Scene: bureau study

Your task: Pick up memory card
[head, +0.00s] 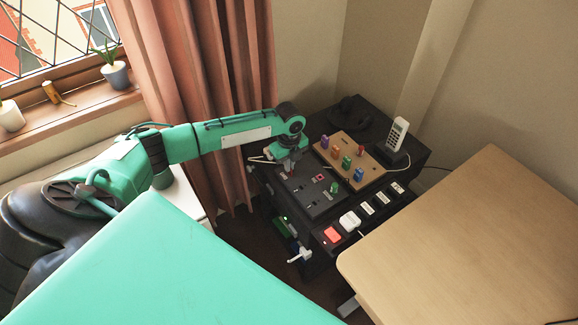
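My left gripper (287,163) points down over the left back part of a black panel (325,206) on the dark cabinet (412,157). Its fingers are small and partly hidden by the wrist, so I cannot tell if they are open or shut or touching anything. The panel carries slots and small pieces, among them a small red-framed square (320,177) and a green piece (334,187). I cannot tell which small piece is the memory card. My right gripper is out of view.
Behind the panel is a wooden board (340,140) with several coloured pegs. A white cordless phone (397,133) stands to its right. A red block (331,235) and a white block (349,220) sit along the front strip. A bare wooden desk (470,240) is at right; curtains (215,80) hang behind my arm.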

